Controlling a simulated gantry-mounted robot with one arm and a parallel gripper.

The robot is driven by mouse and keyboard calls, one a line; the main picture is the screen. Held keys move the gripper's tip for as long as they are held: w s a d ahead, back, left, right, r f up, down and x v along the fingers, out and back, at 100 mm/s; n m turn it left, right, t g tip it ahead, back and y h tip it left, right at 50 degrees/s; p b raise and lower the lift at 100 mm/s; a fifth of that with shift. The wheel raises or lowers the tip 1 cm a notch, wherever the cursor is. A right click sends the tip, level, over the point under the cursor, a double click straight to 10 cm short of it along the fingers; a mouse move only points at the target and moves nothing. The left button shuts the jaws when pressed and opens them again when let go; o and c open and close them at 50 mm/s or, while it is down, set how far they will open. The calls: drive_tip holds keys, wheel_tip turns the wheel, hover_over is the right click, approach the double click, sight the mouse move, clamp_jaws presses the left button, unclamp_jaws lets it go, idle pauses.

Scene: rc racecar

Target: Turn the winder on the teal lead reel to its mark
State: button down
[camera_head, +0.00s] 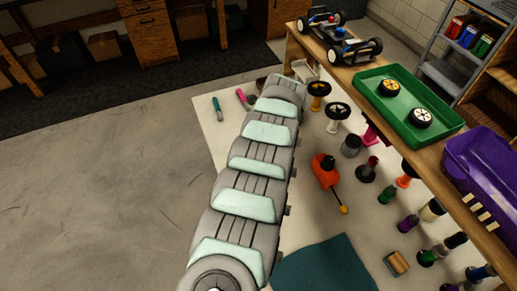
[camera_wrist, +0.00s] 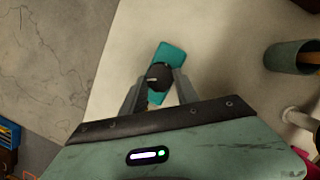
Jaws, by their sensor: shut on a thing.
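The teal lead reel (camera_wrist: 173,54) shows in the upper middle of the wrist view, on the pale mat. Its winder (camera_wrist: 158,72) appears as a dark round knob over the reel's lower left part. My gripper (camera_wrist: 160,79) has its two fingers on either side of the winder and is shut on it. The fingers and knob hide part of the reel. I cannot make out the mark. In the head view my arm covers the reel, the winder and the gripper.
In the head view, a green tray (camera_head: 455,126) with two wheels and a car chassis (camera_head: 340,43) sit on the wooden bench. An orange tool (camera_head: 325,172) and several pots stand right of my arm.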

drive_tip(key=shift+f+n, duration=0.1)
drive_tip(key=shift+n, duration=0.2)
drive_tip(key=shift+f+b, duration=0.1)
drive_tip(key=shift+b, duration=0.25)
drive_tip(key=shift+f+n+b, duration=0.2)
drive_tip(key=shift+n+b, duration=0.3)
drive_tip(key=shift+b, duration=0.4)
drive_tip(key=n+b, duration=0.1)
drive_tip(key=b, duration=0.3)
drive_tip(key=shift+r+n+g, duration=0.1)
drive_tip(key=shift+n+g, duration=0.3)
drive_tip(key=shift+r+n+b, duration=0.25)
drive_tip(key=shift+n+b, duration=0.05)
drive_tip(key=shift+b, duration=0.3)
drive_tip(key=c, duration=1)
unclamp_jaws()
